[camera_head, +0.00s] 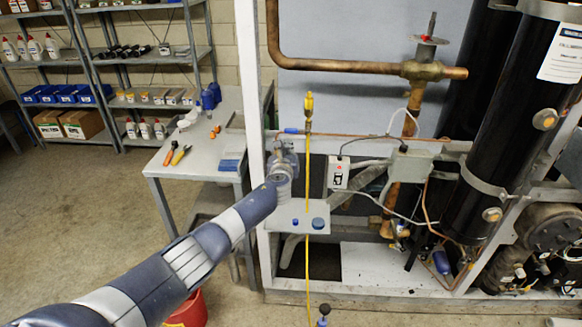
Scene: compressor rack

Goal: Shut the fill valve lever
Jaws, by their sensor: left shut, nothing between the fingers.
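My left arm reaches in from the lower left to the left post of the compressor rack. My left gripper (283,146) is at that post, shut and empty, with its fingertips small and hard to make out. A small blue handle (292,131), which may be the fill valve lever, sits on the thin copper line just above and right of the gripper. I cannot tell whether they touch. A yellow hose (308,190) hangs straight down beside it from a yellow fitting (309,104). My right gripper is out of view.
A grey shelf plate (298,216) with blue caps lies below the gripper. A white box (338,173) and thick copper pipe (340,66) are to the right. A workbench (190,160) with tools stands left. A red bucket (188,312) is on the floor.

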